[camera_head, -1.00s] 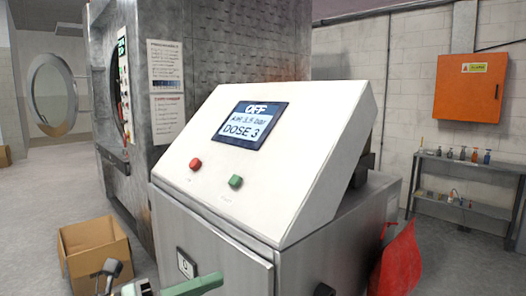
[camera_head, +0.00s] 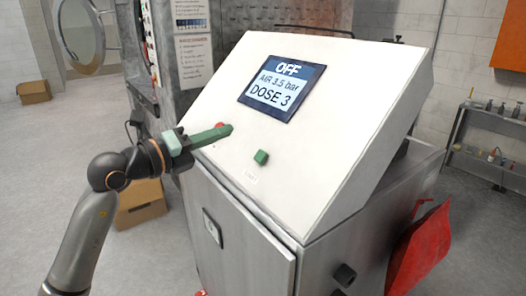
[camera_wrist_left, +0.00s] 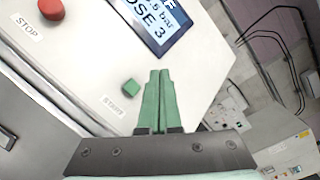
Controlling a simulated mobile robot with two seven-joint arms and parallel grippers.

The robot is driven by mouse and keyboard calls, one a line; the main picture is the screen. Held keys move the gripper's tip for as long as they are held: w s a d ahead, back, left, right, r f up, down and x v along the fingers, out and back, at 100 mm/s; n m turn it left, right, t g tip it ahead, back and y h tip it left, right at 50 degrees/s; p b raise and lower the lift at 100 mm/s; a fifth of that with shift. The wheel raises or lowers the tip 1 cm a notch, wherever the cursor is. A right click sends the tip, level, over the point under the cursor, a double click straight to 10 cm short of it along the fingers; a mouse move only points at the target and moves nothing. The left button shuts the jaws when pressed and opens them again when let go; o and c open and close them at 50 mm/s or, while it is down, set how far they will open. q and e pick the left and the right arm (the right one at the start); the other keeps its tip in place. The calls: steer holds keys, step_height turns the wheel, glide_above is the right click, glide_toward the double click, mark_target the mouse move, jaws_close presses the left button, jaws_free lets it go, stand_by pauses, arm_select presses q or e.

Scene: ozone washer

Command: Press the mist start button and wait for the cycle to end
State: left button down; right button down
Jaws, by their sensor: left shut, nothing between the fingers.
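The green start button (camera_head: 261,157) sits on the sloped white panel (camera_head: 330,150) of the control cabinet. It also shows in the left wrist view (camera_wrist_left: 130,87), above a label reading START. The red stop button (camera_wrist_left: 51,9) is partly behind my gripper in the head view. The screen (camera_head: 282,92) reads OFF, AIR 3.5 bar, DOSE 3. My left gripper (camera_head: 228,129) is shut and empty, its green fingers pointing right across the panel near the red button. In the wrist view the fingertips are just right of the green button, apart from it. My right gripper is not in view.
The steel cabinet door with a latch (camera_head: 212,228) is below the panel. A red bag (camera_head: 420,250) hangs at its right side. A cardboard box (camera_head: 140,205) stands on the floor behind my left arm. A large steel machine stands behind.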

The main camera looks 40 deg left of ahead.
mark_target(261, 157)
arm_select(q)
steer(key=w+f+b, duration=0.1)
steer(key=w+f, duration=0.1)
steer(key=w+d+f+b, duration=0.1)
steer(key=w+f, duration=0.1)
steer(key=w+f+b, duration=0.1)
steer(key=f, duration=0.1)
steer(key=shift+w+d, duration=0.35)
steer(key=shift+w, duration=0.05)
steer(key=shift+w+f, duration=0.15)
stand_by(0.7)
steer(key=shift+f, duration=0.1)
stand_by(1.2)
steer(key=shift+w+d+f, duration=0.1)
steer(key=shift+w+f, duration=0.1)
steer(key=shift+w, duration=0.05)
